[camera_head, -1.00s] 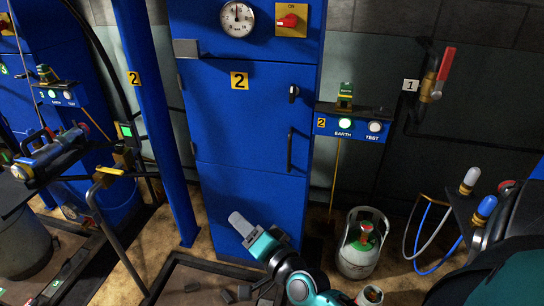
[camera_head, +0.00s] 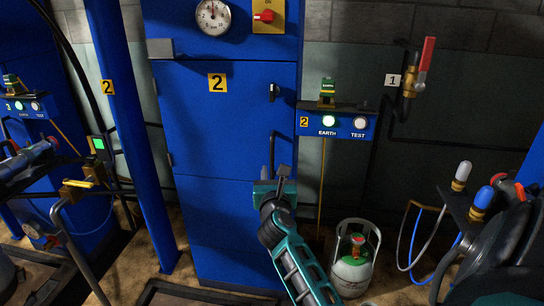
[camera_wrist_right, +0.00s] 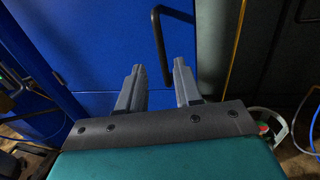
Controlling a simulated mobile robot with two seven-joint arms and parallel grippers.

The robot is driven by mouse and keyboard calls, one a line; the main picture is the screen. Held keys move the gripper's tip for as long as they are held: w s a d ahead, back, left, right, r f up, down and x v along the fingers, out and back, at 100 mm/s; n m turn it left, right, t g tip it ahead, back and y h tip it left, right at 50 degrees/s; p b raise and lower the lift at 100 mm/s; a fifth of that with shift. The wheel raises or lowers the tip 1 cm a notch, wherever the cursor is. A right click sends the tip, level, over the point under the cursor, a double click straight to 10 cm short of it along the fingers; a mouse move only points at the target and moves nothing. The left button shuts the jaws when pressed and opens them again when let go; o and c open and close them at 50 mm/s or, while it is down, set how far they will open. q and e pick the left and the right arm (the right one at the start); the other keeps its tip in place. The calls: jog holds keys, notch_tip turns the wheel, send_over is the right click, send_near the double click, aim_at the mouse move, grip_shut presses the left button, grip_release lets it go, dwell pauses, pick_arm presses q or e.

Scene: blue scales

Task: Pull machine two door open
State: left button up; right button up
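The machine two door (camera_head: 215,125) is a blue panel with a yellow label 2 and appears closed in the head view. A dark upright bar handle (camera_head: 271,152) is on its right side, below a small black latch (camera_head: 273,92). My right gripper (camera_head: 279,172) is in front of the handle's lower part. In the right wrist view the gripper (camera_wrist_right: 158,66) is open. The bar handle (camera_wrist_right: 157,28) runs down between the two fingers, nearer the right finger. I cannot tell whether either finger touches it. My left gripper is not in view.
An earth/test box (camera_head: 345,122) is mounted right of the cabinet. A gas cylinder (camera_head: 353,262) stands on the floor to the right of my right arm. A blue post (camera_head: 127,130) stands left of the door. Dark floor trays (camera_head: 190,292) lie in front.

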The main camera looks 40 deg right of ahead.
aim_at(272, 154)
jog(key=b+x, duration=0.2)
jog(key=x, duration=0.7)
jog(key=shift+w+d+f+b, duration=0.1)
jog(key=shift+w+d+b, duration=0.15)
jog(key=shift+b, duration=0.1)
jog(key=shift+w+d, duration=0.4)
jog(key=shift+w, duration=0.1)
grip_shut()
